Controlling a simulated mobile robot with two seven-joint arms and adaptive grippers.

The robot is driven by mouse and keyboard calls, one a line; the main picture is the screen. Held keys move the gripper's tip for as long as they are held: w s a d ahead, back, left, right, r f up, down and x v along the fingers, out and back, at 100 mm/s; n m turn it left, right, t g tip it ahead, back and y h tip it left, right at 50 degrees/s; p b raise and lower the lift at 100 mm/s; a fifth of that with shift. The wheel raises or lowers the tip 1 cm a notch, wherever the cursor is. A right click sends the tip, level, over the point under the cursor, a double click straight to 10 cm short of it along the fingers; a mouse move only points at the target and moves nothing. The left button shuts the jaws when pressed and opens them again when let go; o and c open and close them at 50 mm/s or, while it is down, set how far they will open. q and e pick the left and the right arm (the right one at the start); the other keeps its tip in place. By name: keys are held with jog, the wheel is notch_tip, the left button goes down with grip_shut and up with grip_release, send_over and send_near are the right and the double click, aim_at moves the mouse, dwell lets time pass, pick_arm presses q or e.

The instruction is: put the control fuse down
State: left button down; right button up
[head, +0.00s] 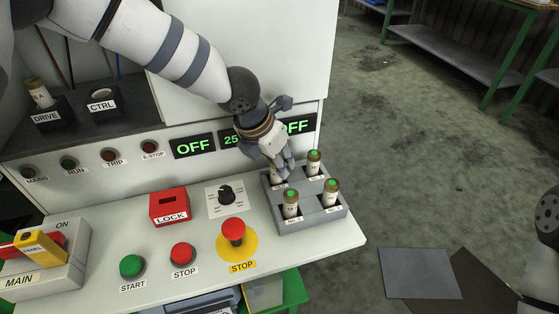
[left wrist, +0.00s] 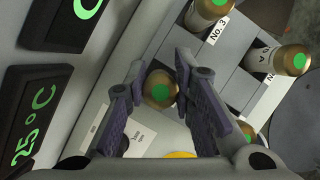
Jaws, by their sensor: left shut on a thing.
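My left gripper (head: 284,163) is at the back left compartment of the grey fuse rack (head: 320,217). It is shut on a fuse with a brass cap and a green dot, the control fuse (left wrist: 161,91), which sits between the two fingers in the left wrist view. In the head view the fingers hide most of this fuse. I cannot tell whether its lower end rests in the compartment. The black CTRL holder (head: 103,108) at the back left shows no fuse standing in it. My right gripper is not in view.
Three other fuses stand in the rack: back right (head: 313,162), front left (head: 291,204) and front right (head: 331,193). The DRIVE holder (head: 47,116) has a fuse. The red STOP button (head: 233,231), dial (head: 226,195) and red LOCK box (head: 169,205) are left of the rack.

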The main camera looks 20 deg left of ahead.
pick_arm(q)
jog(key=shift+f, duration=0.2)
jog(key=c, duration=1.4)
grip_release()
jog(key=shift+o, duration=0.2)
jog(key=shift+r, duration=0.1)
jog(key=p+v, duration=0.2)
jog(key=v, duration=1)
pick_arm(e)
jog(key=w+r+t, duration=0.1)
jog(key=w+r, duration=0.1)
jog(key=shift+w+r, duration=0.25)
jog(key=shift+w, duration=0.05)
